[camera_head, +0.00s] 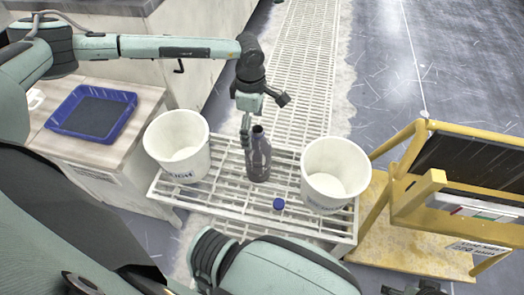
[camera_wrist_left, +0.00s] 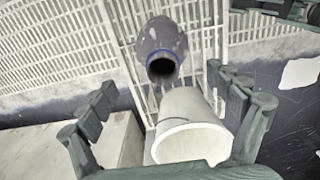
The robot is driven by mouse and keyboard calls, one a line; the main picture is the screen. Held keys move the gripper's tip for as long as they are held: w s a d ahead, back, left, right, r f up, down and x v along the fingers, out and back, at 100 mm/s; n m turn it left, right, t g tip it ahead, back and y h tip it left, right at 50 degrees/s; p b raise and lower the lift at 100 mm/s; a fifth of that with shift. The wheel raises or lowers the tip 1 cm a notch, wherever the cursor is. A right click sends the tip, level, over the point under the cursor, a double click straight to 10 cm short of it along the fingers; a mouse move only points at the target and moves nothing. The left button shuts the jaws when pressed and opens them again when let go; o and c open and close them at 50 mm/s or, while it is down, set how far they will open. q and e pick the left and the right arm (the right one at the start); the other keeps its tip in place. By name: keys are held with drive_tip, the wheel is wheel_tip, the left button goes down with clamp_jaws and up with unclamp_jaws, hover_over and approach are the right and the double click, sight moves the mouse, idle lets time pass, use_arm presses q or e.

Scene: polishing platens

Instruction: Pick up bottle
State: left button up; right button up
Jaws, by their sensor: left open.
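A dark grey bottle (camera_head: 259,160) stands upright and uncapped on a white slatted rack, between two white buckets. My left gripper (camera_head: 247,124) is open at the bottle's upper left, close to its neck; the head view does not settle whether they touch. In the left wrist view the bottle (camera_wrist_left: 161,40) shows its open mouth toward the camera, beyond the spread fingers of the left gripper (camera_wrist_left: 160,82), with nothing held between them. A small blue cap (camera_head: 279,204) lies on the rack in front of the bottle.
The left bucket (camera_head: 177,148) and right bucket (camera_head: 336,174) flank the bottle closely on the white rack (camera_head: 230,212). A blue tray (camera_head: 92,112) sits on a wooden-topped cabinet at left. A yellow cart (camera_head: 432,190) stands at right.

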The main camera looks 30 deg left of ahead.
sight(258, 142)
use_arm(q)
drive_tip(key=f, duration=0.1)
drive_tip(key=d+f, duration=0.1)
drive_tip(key=f, duration=0.3)
drive_tip(key=shift+s+d+f, duration=0.2)
drive_tip(key=shift+d+f, duration=0.05)
drive_tip(key=shift+d, duration=0.05)
drive_tip(key=shift+f, duration=0.5)
drive_tip(key=c, duration=1.7)
